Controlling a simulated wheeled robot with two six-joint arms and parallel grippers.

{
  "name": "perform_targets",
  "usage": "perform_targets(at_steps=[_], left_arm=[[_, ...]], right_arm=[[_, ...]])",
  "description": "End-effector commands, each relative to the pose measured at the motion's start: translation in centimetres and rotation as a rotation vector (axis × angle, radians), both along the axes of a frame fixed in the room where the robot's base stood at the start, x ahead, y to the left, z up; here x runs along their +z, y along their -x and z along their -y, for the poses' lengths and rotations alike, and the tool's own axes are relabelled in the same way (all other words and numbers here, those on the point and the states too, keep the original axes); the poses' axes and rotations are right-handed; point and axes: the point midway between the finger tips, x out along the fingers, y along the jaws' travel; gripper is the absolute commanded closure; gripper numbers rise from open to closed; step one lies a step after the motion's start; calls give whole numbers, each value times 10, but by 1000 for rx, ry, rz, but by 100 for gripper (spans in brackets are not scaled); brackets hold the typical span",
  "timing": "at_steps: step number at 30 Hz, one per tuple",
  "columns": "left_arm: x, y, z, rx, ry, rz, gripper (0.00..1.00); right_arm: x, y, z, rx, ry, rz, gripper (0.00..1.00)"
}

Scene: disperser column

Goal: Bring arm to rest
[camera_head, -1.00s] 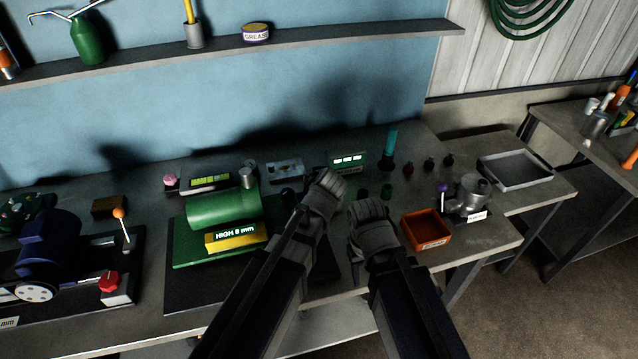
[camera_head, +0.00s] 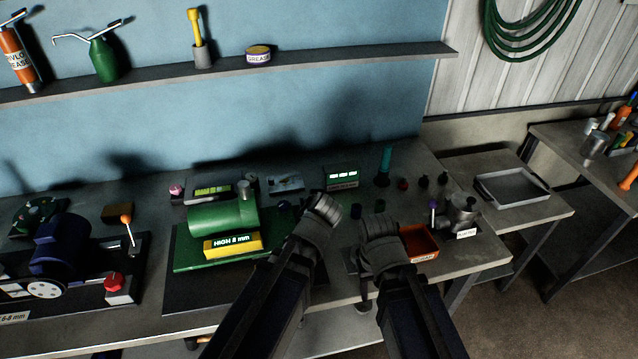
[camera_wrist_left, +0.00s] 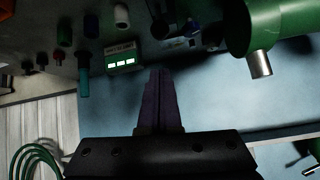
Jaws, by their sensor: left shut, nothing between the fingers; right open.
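My left gripper (camera_head: 324,207) hangs over the middle of the bench, just right of the green machine (camera_head: 223,217). In the left wrist view its dark fingers (camera_wrist_left: 162,100) lie together with nothing between them. My right gripper (camera_head: 378,228) is beside it on the right, open and with no object seen in it. It covers the left part of the orange tray (camera_head: 424,244). Its fingertips point away from the camera and are hard to make out.
The yellow block labelled HIGH 8 mm (camera_head: 233,245) sits at the green machine's front. A lit green display (camera_head: 342,178), a teal cylinder (camera_head: 385,163) and several small knobs stand behind my grippers. A metal pot (camera_head: 462,212) and a grey tray (camera_head: 512,189) are at right.

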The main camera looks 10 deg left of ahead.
Motion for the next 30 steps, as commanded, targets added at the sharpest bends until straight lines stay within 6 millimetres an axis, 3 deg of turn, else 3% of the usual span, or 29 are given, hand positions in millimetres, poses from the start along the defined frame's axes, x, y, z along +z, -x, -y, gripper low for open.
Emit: perform_targets(at_steps=[5,8,12,18,23,30], left_arm=[[-5,3,1,-3,-3,-17,100],[-30,23,6,-25,-22,-121,100],[-83,78,23,-126,-55,-402,100],[-127,158,51,-340,-63,-757,100],[-135,191,62,-454,-56,-897,100],[-134,196,63,-474,-55,-920,100]], right_arm=[[-2,0,0,0,0,0,50],[-13,0,0,0,0,0,50],[-35,0,0,2,0,0,50],[-55,0,0,3,1,0,50],[-60,0,0,3,1,0,50],[-59,0,0,3,1,0,50]])
